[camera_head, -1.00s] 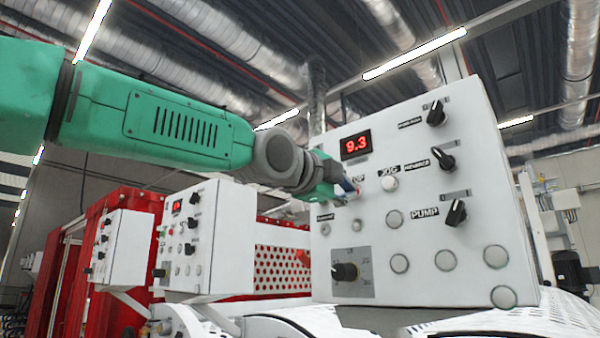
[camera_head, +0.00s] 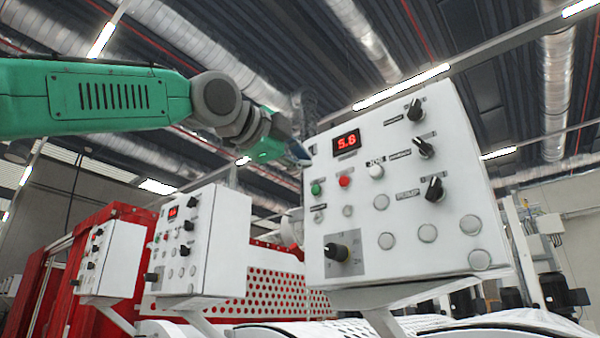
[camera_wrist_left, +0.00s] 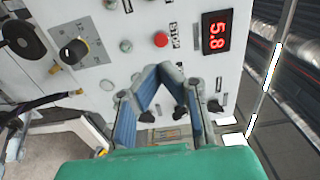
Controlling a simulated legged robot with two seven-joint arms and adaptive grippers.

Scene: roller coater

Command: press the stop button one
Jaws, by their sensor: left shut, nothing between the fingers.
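The near white control box (camera_head: 400,190) carries a red button (camera_head: 345,181) between a green button (camera_head: 316,188) and a white one. The red button also shows in the left wrist view (camera_wrist_left: 160,39), next to a STOP label. My left gripper (camera_head: 299,153) is shut and empty, up and left of the red button near the box's upper left corner. In the left wrist view its blue-padded fingers (camera_wrist_left: 162,72) come together below the red button in the picture, apart from it. My right gripper is not in view.
A red display (camera_head: 346,142) reads 5.8. Black knobs (camera_head: 415,110) stick out on the box's right side, and another (camera_head: 336,252) at its lower left. Two similar boxes (camera_head: 200,240) stand left, by red machine guarding (camera_head: 270,270).

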